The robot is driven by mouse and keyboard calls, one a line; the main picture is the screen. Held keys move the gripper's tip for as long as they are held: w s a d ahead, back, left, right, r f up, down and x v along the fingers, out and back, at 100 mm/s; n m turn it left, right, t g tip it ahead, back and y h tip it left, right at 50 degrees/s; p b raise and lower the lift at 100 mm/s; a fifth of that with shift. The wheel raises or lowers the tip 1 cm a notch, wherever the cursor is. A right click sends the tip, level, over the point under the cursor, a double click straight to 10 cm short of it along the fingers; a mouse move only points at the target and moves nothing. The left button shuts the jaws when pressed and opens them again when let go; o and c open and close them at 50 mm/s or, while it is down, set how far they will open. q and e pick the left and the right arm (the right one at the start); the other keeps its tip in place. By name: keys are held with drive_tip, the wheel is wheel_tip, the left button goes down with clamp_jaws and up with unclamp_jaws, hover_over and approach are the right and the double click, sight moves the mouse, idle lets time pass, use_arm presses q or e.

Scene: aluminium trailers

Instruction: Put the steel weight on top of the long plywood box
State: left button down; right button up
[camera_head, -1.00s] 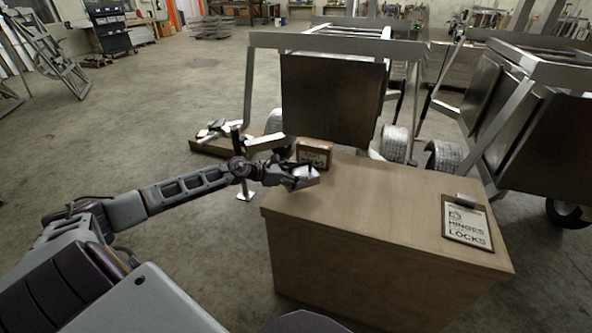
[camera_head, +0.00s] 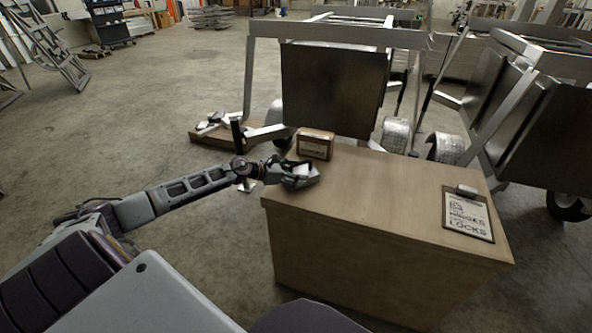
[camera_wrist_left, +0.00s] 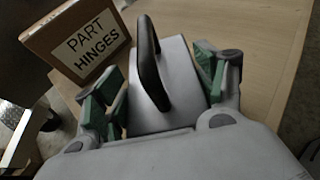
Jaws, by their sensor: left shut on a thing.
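The steel weight (camera_wrist_left: 168,88) is a pale grey block with a dark arched handle. In the left wrist view it sits between the green-padded fingers of my left gripper (camera_wrist_left: 160,95), which is shut on it. In the head view the weight (camera_head: 304,172) is in my left gripper (camera_head: 296,174) at the near left corner of the long plywood box (camera_head: 380,205). I cannot tell whether the weight touches the top. The box top also shows behind the weight in the left wrist view (camera_wrist_left: 265,40). My right gripper is not in view.
A small cardboard box (camera_head: 315,144) labelled "PART HINGES" (camera_wrist_left: 80,40) stands on the box top just beyond the weight. A clipboard (camera_head: 467,216) lies at the right end. The middle of the top is clear. Aluminium trailers (camera_head: 335,90) stand behind.

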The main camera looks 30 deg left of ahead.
use_arm(q)
drive_tip(key=shift+w, duration=0.15)
drive_tip(key=c, duration=0.5)
unclamp_jaws()
drive_tip(key=shift+f, duration=0.3)
drive_tip(key=shift+c, duration=0.2)
drive_tip(key=o, duration=0.4)
drive_tip(key=shift+s+r, duration=0.1)
drive_tip(key=shift+s, duration=0.1)
drive_tip(key=shift+c, duration=0.2)
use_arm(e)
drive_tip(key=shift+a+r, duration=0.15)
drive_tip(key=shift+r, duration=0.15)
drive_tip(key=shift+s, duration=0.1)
